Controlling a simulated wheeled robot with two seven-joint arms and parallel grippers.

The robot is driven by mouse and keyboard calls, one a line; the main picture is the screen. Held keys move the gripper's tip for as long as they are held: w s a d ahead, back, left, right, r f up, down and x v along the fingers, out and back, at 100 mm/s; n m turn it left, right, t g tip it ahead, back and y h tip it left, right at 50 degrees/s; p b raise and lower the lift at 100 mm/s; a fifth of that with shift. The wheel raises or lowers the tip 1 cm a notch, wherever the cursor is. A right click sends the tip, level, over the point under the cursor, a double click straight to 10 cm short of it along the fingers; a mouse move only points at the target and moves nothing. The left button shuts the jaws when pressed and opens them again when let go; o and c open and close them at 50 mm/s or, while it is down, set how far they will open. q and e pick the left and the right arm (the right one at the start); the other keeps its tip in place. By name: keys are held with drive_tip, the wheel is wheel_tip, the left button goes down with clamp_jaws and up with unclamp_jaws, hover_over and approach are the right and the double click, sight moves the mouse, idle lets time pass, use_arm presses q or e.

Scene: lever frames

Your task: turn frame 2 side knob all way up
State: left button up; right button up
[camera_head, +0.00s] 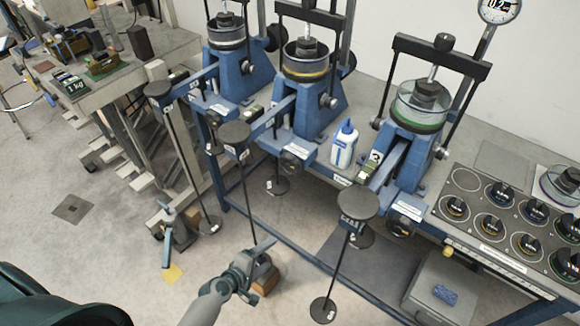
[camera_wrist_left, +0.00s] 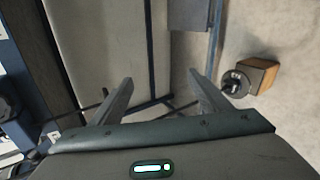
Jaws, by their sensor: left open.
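Frame 2 (camera_head: 312,100) is the middle one of three blue lever frames on the bench. A silver side knob (camera_head: 328,101) sits on its right flank. A dark round knob (camera_head: 292,161) also shows at the bench edge below this frame. My left gripper (camera_head: 256,268) is low in front of the bench, well below and left of frame 2, touching neither knob. In the left wrist view its two fingers (camera_wrist_left: 160,88) are spread apart with nothing between them.
Hanging rods with round black weights (camera_head: 234,133) stand out in front of the bench. A white-blue bottle (camera_head: 345,145) stands between frame 2 and the right frame (camera_head: 408,145). A wooden block (camera_wrist_left: 257,74) is on the floor near my left gripper. A tray of weights (camera_head: 490,215) is at right.

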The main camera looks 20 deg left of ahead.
use_arm(q)
drive_tip(key=w+r+n+t, duration=0.3)
drive_tip(key=w+r, duration=0.2)
drive_tip(key=r, duration=0.7)
drive_tip(key=n+t+h, duration=0.2)
drive_tip(key=n+t, duration=0.1)
drive_tip(key=n, duration=0.1)
approach(288, 168)
drive_tip(key=w, duration=0.1)
drive_tip(key=shift+r, duration=0.3)
drive_tip(key=shift+w, duration=0.1)
drive_tip(key=p+x, duration=0.1)
drive_tip(key=x, duration=0.8)
drive_tip(key=shift+w+d, duration=0.15)
drive_tip(key=shift+d, duration=0.05)
drive_tip(key=shift+f, duration=0.2)
drive_tip(key=c, duration=1.3)
drive_tip(key=shift+w+d, duration=0.1)
